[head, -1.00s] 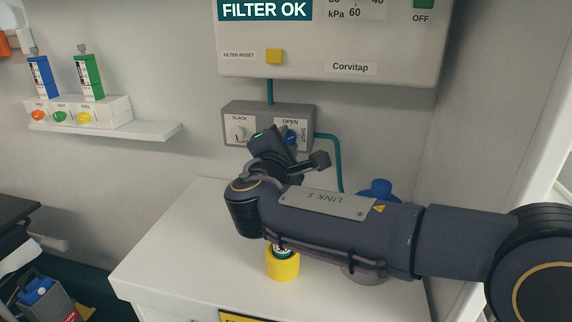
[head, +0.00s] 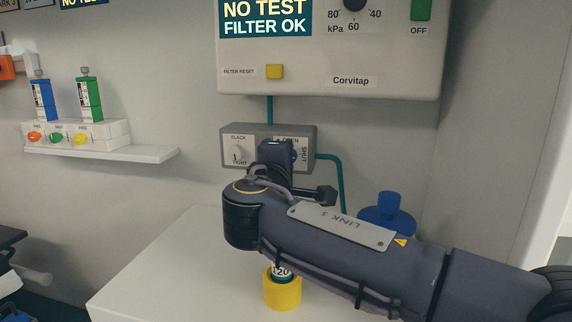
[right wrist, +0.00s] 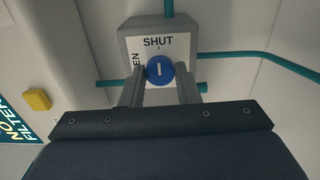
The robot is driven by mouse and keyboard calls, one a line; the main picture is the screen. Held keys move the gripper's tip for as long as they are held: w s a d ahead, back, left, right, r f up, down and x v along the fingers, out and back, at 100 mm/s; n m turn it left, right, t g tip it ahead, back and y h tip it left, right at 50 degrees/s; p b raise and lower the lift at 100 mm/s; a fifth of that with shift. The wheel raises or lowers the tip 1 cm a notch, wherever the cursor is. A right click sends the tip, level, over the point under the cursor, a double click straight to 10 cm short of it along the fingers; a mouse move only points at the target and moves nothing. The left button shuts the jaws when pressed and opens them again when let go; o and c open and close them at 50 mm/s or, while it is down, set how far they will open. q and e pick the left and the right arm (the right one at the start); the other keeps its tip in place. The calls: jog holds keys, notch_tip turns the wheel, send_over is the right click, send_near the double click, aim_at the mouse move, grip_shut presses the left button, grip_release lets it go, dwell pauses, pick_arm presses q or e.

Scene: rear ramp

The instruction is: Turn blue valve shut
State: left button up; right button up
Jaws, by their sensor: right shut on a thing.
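The blue valve (right wrist: 160,69) is a round knob on a grey box (head: 230,163) on the wall. In the right wrist view it sits between the two fingers of my right gripper (right wrist: 162,76), which is shut on it. The knob's white line stands upright in that view, in line with the SHUT label above it; the OPEN label at the left is partly hidden by a finger. In the head view my right gripper hides most of the knob, with only a sliver of blue (head: 294,156) beside it. My left gripper is not in view.
A slack/tight knob (head: 237,154) is left of the valve. The Corvitap unit (head: 400,75) hangs above. A yellow cup (head: 283,290) with a small bottle and a blue-topped container (head: 388,214) stand on the white counter (head: 165,265) under my arm. A teal pipe (head: 342,185) runs down at the right.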

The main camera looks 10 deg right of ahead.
jog(key=o, duration=1)
jog(key=shift+s, duration=0.1)
jog(key=v, duration=0.7)
jog(key=shift+s+a+p, duration=0.15)
jog(key=shift+s+p, duration=0.15)
jog(key=shift+s, duration=0.05)
